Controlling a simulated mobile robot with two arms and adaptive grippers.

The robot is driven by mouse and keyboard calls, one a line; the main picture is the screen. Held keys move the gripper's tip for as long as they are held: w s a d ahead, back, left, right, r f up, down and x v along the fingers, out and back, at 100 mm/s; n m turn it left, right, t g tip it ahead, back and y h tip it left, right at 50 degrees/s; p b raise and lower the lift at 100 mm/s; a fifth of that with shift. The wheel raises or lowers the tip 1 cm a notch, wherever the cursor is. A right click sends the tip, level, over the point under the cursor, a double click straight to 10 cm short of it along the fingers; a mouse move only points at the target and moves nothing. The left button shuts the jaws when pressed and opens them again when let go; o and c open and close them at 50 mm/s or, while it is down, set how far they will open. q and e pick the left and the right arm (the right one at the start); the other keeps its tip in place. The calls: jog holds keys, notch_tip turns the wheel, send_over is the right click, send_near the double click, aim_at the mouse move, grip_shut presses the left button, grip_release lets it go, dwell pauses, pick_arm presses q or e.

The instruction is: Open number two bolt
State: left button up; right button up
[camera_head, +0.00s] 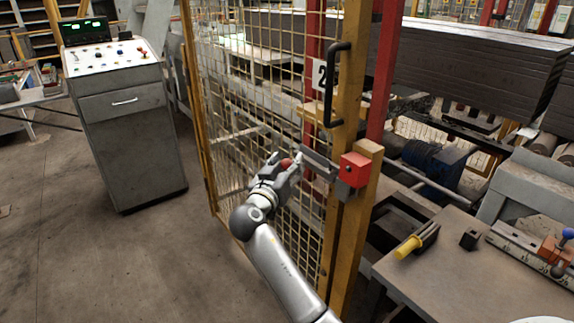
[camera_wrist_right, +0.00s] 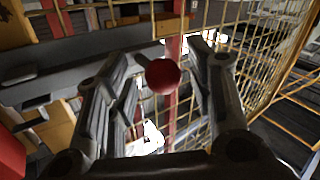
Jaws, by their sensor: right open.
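The number two gate is a yellow-framed mesh gate (camera_head: 258,110) with a "2" plate (camera_head: 319,75) and a black handle (camera_head: 336,85). Its bolt (camera_head: 318,160) is a grey metal bar on the gate post, with a red ball knob (camera_head: 285,164) at its left end and a red box (camera_head: 355,170) at its right. My right gripper (camera_head: 287,172) is at the knob. In the right wrist view, the red knob (camera_wrist_right: 162,76) shows between the two spread fingers of my right gripper (camera_wrist_right: 165,85), with gaps beside it. My left gripper is out of view.
A grey control console (camera_head: 125,110) stands at the left on open concrete floor. A metal table (camera_head: 480,275) with a yellow-handled tool (camera_head: 408,246) is at the lower right. Machinery and dark stacked beams (camera_head: 470,60) lie behind the gate.

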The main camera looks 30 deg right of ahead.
jog(key=v, duration=1.1)
jog(key=shift+s+a, duration=0.2)
